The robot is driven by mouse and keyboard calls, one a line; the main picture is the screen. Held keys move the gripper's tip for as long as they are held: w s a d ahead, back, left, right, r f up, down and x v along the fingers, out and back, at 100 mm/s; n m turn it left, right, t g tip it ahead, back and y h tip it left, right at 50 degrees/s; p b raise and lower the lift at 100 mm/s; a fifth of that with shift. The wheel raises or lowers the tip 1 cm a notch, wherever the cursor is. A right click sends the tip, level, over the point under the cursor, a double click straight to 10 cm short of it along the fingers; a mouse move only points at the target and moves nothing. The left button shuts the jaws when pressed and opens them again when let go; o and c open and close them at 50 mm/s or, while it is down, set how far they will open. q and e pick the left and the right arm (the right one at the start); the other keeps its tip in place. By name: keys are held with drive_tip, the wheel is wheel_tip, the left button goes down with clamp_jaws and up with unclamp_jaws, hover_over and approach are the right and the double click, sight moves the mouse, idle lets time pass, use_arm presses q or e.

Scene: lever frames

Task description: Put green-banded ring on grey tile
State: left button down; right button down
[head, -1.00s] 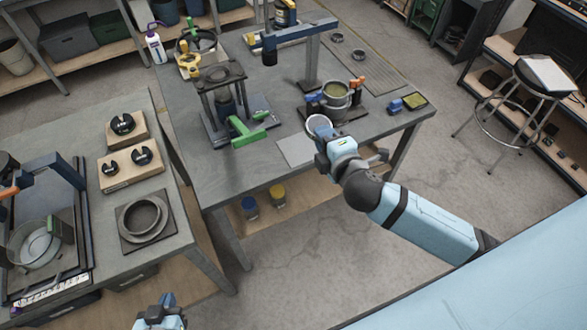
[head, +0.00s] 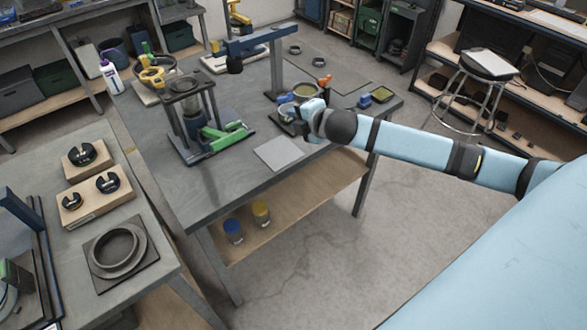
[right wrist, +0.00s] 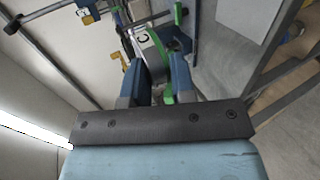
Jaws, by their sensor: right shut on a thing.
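The grey tile (head: 279,153) lies flat and bare near the front edge of the middle table in the head view; part of a pale flat panel, probably this tile, shows in the right wrist view (right wrist: 250,15). My right gripper (head: 295,120) is behind and right of the tile, shut on a pale-rimmed ring (head: 287,112), mostly hidden by the gripper. In the right wrist view a grey piece (right wrist: 151,50) shows between the fingers. My left gripper is out of view.
A press with a green lever (head: 225,133) stands left of the tile. A pot (head: 305,91) and an orange-handled clamp (head: 323,82) stand just behind my right gripper. A blue crane-like arm (head: 262,42) rises behind. The table in front of the press is clear.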

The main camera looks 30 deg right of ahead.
sight(290, 163)
wheel_tip(290, 163, down, 18)
drive_tip(key=shift+a+b, duration=0.1)
drive_tip(key=shift+b, duration=0.2)
drive_tip(key=shift+f, duration=0.1)
drive_tip(key=c, duration=1)
unclamp_jaws()
drive_tip(key=shift+o, duration=0.2)
